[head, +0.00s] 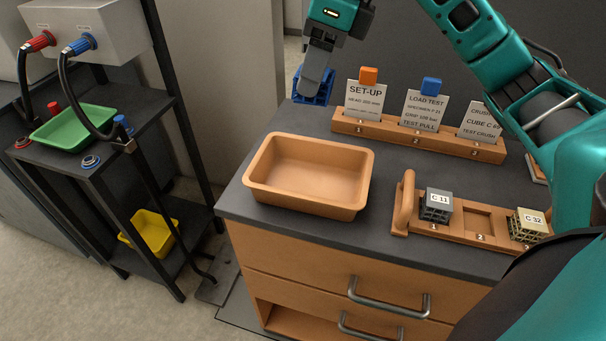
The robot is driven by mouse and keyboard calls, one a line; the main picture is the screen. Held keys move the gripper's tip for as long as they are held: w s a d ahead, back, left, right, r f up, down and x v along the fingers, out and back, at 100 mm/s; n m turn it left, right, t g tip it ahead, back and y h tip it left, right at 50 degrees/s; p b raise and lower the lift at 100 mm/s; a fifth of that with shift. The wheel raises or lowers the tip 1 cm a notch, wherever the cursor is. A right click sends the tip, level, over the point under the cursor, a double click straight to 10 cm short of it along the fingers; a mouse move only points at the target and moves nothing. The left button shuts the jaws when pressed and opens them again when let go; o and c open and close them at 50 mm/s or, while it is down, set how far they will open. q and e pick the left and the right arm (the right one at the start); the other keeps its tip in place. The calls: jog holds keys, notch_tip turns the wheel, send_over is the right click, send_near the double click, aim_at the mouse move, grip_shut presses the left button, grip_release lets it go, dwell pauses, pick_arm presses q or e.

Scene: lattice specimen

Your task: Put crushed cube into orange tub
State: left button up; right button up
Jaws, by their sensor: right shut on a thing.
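The orange tub (262,190) is empty and sits on the dark counter at the left. I cannot tell whether this cube touches the counter or is crushed. A grey lattice cube marked C 11 (437,206) and a cream lattice cube marked C 32 (527,226) sit in the wooden rack (461,233), with slot 2 empty between them. My left gripper is not in view.
A wooden card holder (390,134) with three cards stands at the back; my arm partly covers the right card (480,120). A green tray (75,130) and a yellow bin (148,230) are on the left-hand stand. The counter between tub and rack is clear.

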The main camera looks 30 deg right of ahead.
jog(key=shift+d+f+m, duration=0.15)
jog(key=shift+m, duration=0.15)
notch_tip(320, 180, down, 15)
jog(key=shift+b, duration=1.1)
jog(key=shift+f, duration=2.3)
jog(key=shift+r, duration=0.1)
jog(key=shift+b, duration=0.35)
jog(key=o, duration=0.6)
jog(key=shift+f, duration=0.2)
jog(key=shift+c, duration=0.2)
jog(key=o, duration=0.5)
jog(key=shift+c, duration=0.2)
jog(key=shift+r, duration=0.1)
